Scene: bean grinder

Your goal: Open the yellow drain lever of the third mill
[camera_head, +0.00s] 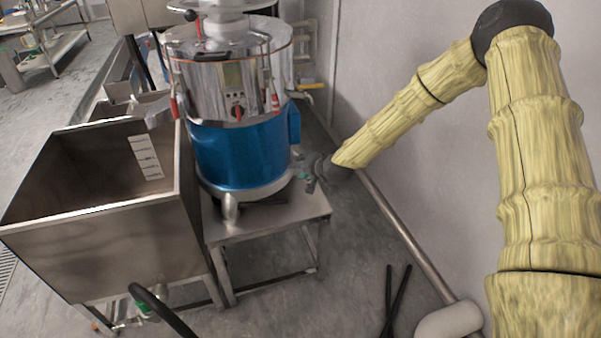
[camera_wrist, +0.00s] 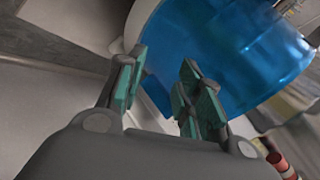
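A mill with a steel top and a blue lower body (camera_head: 240,152) stands on a low steel stand. A yellow lever (camera_head: 311,86) sits on a small pipe at the mill's right side, near the wall. My gripper (camera_head: 311,172) is beside the lower right of the blue body, lower than the lever and apart from it. In the wrist view my gripper (camera_wrist: 163,75) has its two teal-padded fingers spread, with nothing between them. The blue body (camera_wrist: 235,50) lies just beyond the fingers there. I cannot make out the lever in the wrist view.
A steel bin (camera_head: 95,250) stands left of the mill. The steel stand (camera_head: 275,218) is under the mill. A wall (camera_head: 400,50) rises close on the right, with a pipe (camera_head: 405,235) along its foot. A red-and-white object (camera_wrist: 283,166) shows at the wrist view's lower right.

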